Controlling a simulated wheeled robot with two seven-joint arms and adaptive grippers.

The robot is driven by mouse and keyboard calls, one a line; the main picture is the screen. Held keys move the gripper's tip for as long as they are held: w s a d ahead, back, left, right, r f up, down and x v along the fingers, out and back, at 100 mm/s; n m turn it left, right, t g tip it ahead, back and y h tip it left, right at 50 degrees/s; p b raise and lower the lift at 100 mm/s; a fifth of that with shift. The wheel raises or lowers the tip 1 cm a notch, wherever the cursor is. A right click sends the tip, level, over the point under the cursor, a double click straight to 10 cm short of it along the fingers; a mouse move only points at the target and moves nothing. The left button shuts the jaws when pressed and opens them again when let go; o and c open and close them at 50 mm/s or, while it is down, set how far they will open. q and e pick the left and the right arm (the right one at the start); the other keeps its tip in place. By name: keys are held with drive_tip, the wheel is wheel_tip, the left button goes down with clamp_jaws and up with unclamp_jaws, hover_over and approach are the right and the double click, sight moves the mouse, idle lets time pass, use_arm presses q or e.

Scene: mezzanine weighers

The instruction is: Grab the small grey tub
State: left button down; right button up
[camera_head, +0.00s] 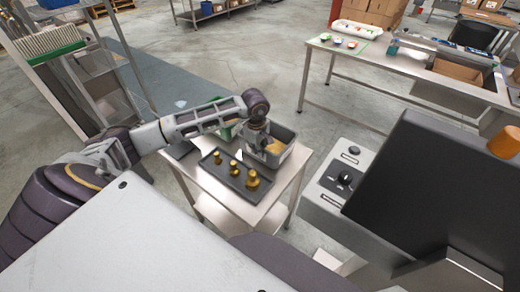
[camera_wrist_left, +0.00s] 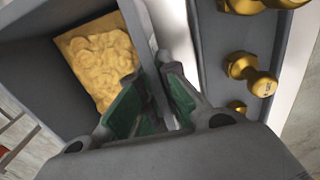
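The small grey tub (camera_head: 285,151) stands on a small steel table, with yellowish, lumpy contents inside. In the left wrist view the tub (camera_wrist_left: 30,58) fills the upper left, and its side wall runs down to my fingertips. My left gripper (camera_head: 257,146) is at the tub's left side, pointing down. In the left wrist view my left gripper (camera_wrist_left: 160,75) has its green-padded fingers drawn close at the tips, and they look shut on the tub's wall. The contact itself is partly hidden by the fingers. My right gripper is out of view.
A green container (camera_head: 226,132) is partly hidden behind my arm. A grey machine with a dark panel (camera_head: 420,190) stands to the right. A long bench (camera_head: 400,72) is farther back.

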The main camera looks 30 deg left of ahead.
use_arm(q)
wheel_tip(320, 180, up, 9)
drive_tip(key=shift+r+b, duration=0.1)
drive_tip(key=shift+b, duration=0.55)
drive_tip(key=shift+r, duration=0.2)
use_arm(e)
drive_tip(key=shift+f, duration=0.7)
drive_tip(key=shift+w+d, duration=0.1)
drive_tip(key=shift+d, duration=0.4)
